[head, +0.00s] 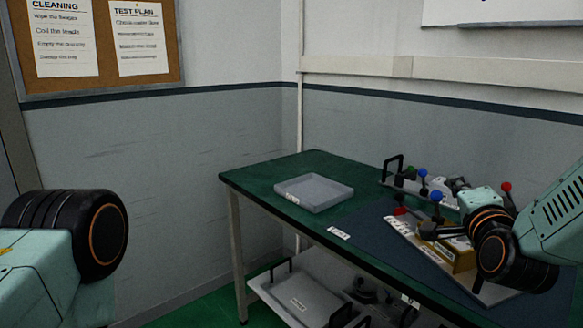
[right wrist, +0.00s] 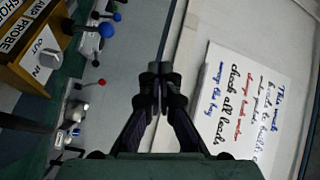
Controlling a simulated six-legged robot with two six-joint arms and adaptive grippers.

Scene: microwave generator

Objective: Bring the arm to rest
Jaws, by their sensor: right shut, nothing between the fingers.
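My right arm (head: 550,225) comes in from the right over the green-topped table (head: 262,180). My right gripper (head: 428,231) is above the right part of the table, in front of the bench equipment. In the right wrist view the fingers of the right gripper (right wrist: 160,78) meet at the tips with nothing between them. Part of my left arm (head: 70,240) shows at the left edge of the head view; its gripper is out of the picture.
A grey tray (head: 314,193) lies on the table's left half. Equipment with blue- and red-knobbed levers (head: 423,182) and a wooden-sided box (head: 462,258) stand at the right. A whiteboard with handwriting (right wrist: 245,115) shows in the wrist view. Equipment fills the lower shelf (head: 300,295).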

